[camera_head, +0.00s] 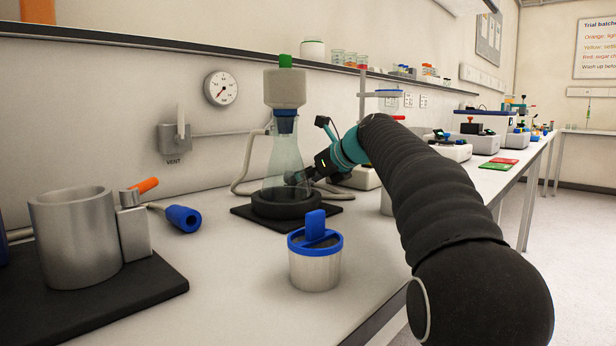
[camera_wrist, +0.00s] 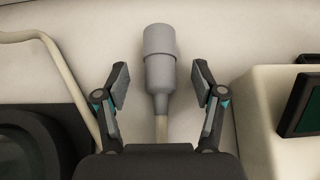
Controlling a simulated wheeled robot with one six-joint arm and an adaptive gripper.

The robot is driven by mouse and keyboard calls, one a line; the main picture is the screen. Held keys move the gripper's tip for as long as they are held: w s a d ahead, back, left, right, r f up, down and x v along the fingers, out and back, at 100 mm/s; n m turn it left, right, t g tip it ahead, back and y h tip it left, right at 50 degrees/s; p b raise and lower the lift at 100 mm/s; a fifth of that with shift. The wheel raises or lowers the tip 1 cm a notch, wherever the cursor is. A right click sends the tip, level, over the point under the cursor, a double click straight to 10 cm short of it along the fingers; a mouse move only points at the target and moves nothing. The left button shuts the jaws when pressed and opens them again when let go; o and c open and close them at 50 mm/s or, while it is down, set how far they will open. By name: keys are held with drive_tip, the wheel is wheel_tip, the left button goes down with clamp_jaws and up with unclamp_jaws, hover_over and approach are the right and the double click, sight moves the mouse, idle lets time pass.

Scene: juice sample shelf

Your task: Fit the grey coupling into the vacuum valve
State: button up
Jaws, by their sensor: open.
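The grey coupling (camera_wrist: 160,68) lies on the pale bench top in the wrist view, its wide end away from me and a beige hose (camera_wrist: 161,128) running from its narrow end toward me. My gripper (camera_wrist: 160,84) is open, one finger on each side of the coupling with a gap on both sides. In the head view my gripper (camera_head: 308,178) is low behind the glass flask (camera_head: 284,160), and the coupling is not clearly visible there. A grey wall fitting marked VENT (camera_head: 172,142) with an upright lever may be the vacuum valve; I cannot tell for certain.
The flask stands in a black ring on a dark mat (camera_head: 245,213). A blue-lidded metal cup (camera_head: 314,268) stands in front. A white device (camera_wrist: 285,115) is close right of my gripper.

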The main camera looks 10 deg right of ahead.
clamp_jaws()
